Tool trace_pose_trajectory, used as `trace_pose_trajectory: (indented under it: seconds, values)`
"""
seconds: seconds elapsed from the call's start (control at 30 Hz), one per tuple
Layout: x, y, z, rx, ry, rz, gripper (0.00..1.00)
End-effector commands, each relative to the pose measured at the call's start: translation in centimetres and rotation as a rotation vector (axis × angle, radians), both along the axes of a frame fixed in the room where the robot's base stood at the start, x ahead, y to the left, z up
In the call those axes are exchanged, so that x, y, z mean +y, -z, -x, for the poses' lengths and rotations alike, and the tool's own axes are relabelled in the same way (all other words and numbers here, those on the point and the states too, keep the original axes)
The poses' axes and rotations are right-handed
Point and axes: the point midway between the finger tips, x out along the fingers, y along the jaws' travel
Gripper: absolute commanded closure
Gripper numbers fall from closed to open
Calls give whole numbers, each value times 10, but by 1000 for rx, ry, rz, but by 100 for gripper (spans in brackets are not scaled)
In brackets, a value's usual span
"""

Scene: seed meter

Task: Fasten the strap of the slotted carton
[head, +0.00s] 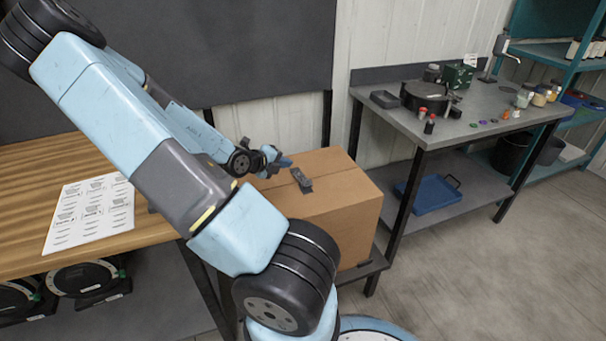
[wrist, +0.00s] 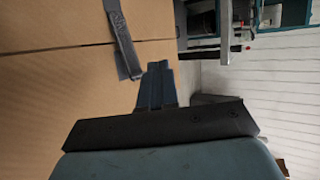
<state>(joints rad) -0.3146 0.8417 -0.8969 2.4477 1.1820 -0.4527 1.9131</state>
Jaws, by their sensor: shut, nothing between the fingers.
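The slotted carton (head: 335,212) is a brown cardboard box on a low dark stand, with a seam across its top. Its strap (head: 302,181) is a short dark grey band on the top, crossing the seam. In the wrist view the carton's top (wrist: 55,85) fills the left side, and the strap (wrist: 121,38) runs down from the top edge, its end widening past the seam. My gripper (head: 287,162) is shut and empty near the strap.
A wooden bench (head: 25,170) with a printed sheet (head: 90,212) stands left of the carton. A grey workbench (head: 470,120) at right bears a dark round device, jars and small coloured parts. A blue tray (head: 428,194) lies on its lower shelf. Open floor lies at front right.

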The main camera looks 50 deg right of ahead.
Motion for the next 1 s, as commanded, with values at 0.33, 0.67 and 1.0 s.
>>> trace_pose_trajectory:
  seconds: [0.33,0.67,1.0]
  values:
    - [4,-6,-38,529,-484,-377,100]
    - [1,-49,-6,1047,-742,-631,100]
    - [-6,-57,9,1159,-773,-687,100]
